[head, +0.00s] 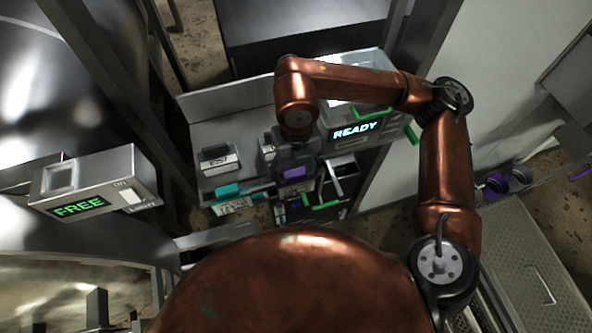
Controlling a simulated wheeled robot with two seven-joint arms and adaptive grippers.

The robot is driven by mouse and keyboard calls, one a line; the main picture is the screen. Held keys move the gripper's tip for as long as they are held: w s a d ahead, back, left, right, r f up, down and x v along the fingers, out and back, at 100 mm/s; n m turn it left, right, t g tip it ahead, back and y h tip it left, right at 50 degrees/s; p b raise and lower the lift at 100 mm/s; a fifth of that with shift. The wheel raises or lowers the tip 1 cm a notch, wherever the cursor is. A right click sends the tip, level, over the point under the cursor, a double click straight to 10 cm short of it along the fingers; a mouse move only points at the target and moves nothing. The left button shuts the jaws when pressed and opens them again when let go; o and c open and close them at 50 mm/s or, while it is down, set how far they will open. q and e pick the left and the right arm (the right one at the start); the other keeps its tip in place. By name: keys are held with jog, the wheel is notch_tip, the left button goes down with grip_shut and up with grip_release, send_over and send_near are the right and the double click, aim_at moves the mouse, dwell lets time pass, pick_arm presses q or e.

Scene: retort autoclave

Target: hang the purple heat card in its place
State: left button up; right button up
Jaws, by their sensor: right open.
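A small purple piece (294,173), which looks like the top of the purple heat card, shows at the front of the grey bench. Most of what lies below it is dark and hidden. My right gripper (293,158) reaches down over the bench, right at the purple piece. It is open; its fingers are dark and partly covered by my arm, so I cannot tell whether they touch the piece. My left gripper is not in view.
A device reading READY (355,130) with green handles stands right of the gripper. A labelled block (217,159) and a teal piece (228,190) are to its left. A FREE panel (80,207) is at far left. Purple-ringed cups (496,184) are at right.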

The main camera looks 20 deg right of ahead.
notch_tip(320, 180, up, 12)
dwell(0.4)
jog(key=shift+f, duration=0.15)
dwell(0.3)
